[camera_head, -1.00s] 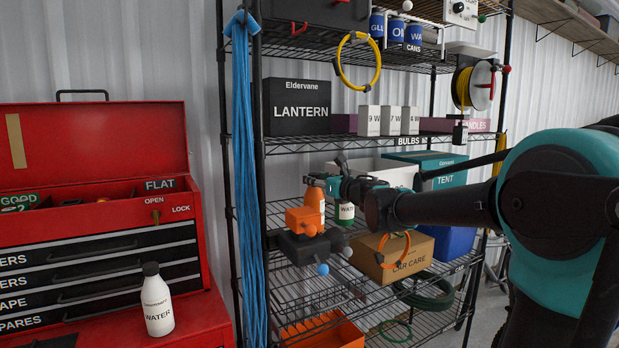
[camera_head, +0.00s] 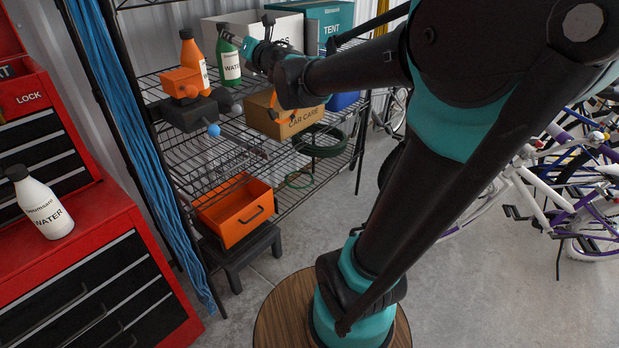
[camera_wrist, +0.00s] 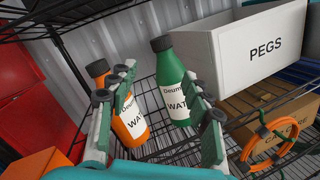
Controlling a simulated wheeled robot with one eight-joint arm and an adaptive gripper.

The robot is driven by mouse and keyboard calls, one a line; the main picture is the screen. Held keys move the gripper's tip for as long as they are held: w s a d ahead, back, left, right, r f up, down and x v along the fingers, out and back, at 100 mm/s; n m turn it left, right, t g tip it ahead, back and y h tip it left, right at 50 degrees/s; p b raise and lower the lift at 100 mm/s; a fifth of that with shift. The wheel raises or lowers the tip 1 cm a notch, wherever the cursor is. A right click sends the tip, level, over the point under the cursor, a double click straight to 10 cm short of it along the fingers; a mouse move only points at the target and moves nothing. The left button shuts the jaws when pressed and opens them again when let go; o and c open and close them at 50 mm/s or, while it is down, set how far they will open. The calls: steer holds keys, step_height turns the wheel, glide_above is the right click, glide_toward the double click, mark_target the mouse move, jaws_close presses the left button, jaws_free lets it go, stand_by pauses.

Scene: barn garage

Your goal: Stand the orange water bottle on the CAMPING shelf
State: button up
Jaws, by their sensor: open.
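The orange water bottle (camera_head: 192,62) stands upright on a wire shelf (camera_head: 150,85) in the head view, with a white label and a dark cap. A green water bottle (camera_head: 229,65) stands just right of it. My gripper (camera_head: 238,42) is open and empty, near the green bottle's top. In the wrist view my gripper's fingers (camera_wrist: 158,80) are spread; the green bottle (camera_wrist: 171,75) shows between them. The left finger partly hides the orange bottle (camera_wrist: 133,125). I cannot read a CAMPING sign in the current views.
An orange and black object (camera_head: 190,109) is at the shelf front, left of my gripper. A car care box (camera_head: 262,121) and a pegs box (camera_wrist: 252,55) are to the right. An orange bin (camera_head: 225,225) is lower down. A white bottle (camera_head: 38,203) stands on the red chest.

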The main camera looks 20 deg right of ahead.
steer(key=s+d+f+m+g+h, duration=0.3)
steer(key=s+d+f+m+h, duration=0.2)
steer(key=d+f+m, duration=0.5)
steer(key=s+d+f+m+g+h, duration=0.2)
steer(key=s+d+f+m+h, duration=0.4)
steer(key=f+m, duration=0.6)
steer(key=s+a+f+m+g+y, duration=0.1)
steer(key=s+f+m+g, duration=0.3)
steer(key=s+f, duration=0.5)
steer(key=s+a+f+m+g+y, duration=0.2)
steer(key=s+f+m+g+y, duration=0.1)
steer(key=s+f+m, duration=0.4)
steer(key=s+f+g, duration=0.1)
steer(key=s+f, duration=0.1)
steer(key=s, duration=0.1)
steer(key=shift+s+a+m+y, duration=0.15)
steer(key=shift+s+m+y, duration=0.15)
steer(key=shift+s+m, duration=0.1)
